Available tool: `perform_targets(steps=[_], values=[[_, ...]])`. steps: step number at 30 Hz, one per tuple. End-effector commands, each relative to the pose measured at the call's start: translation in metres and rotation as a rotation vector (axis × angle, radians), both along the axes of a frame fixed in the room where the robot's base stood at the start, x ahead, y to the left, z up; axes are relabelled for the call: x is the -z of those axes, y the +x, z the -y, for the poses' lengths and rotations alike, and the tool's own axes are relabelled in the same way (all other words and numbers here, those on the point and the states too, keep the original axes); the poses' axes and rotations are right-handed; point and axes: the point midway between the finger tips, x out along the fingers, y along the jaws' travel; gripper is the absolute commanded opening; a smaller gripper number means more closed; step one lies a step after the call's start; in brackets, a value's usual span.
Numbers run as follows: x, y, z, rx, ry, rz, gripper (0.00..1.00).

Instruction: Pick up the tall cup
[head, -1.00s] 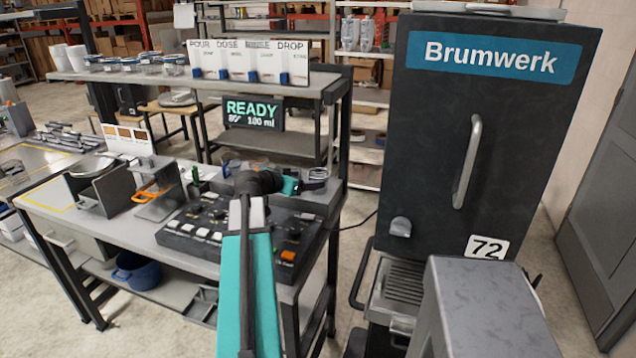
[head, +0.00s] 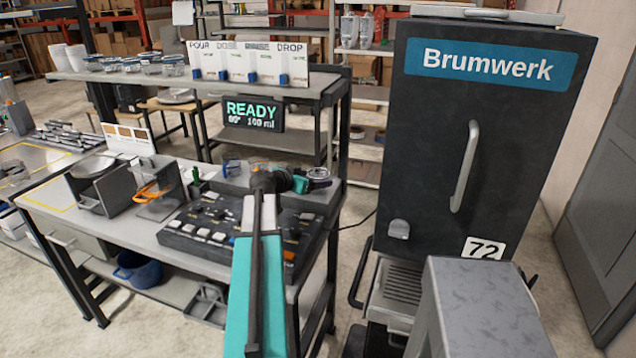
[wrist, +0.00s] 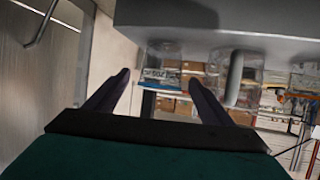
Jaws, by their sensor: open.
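My gripper (wrist: 157,82) is open and empty, its two dark fingers pointing away in the wrist view. That view is upside down. A clear cup with a printed label (wrist: 160,66) stands beyond the gap between the fingertips, apart from them. A second clear cup with a pale handle-like bar (wrist: 240,78) is to its right. I cannot tell which one is the tall cup. In the head view, a clear cup (head: 318,173) shows just past my teal wrist, and another clear vessel (head: 232,168) is left of it. The fingers are not clear in the head view.
A black control panel (head: 235,228) lies on the bench under my arm. A slotted stand with an orange-handled item (head: 155,190) is to its left. The dark Brumwerk machine (head: 480,150) stands at the right. A READY display (head: 253,113) hangs below the upper shelf.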

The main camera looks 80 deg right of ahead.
Motion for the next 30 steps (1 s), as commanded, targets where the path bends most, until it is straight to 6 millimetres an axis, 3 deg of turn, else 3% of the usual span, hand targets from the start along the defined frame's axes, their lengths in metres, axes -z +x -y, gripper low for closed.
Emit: perform_targets(steps=[10,29,30], values=[[0.009,-0.013,0.029,0.001,0.001,-0.001,0.76],[0.012,-0.013,0.031,-0.002,0.0,0.0,0.76],[0.012,-0.013,0.031,-0.002,0.0,0.0,0.72]])
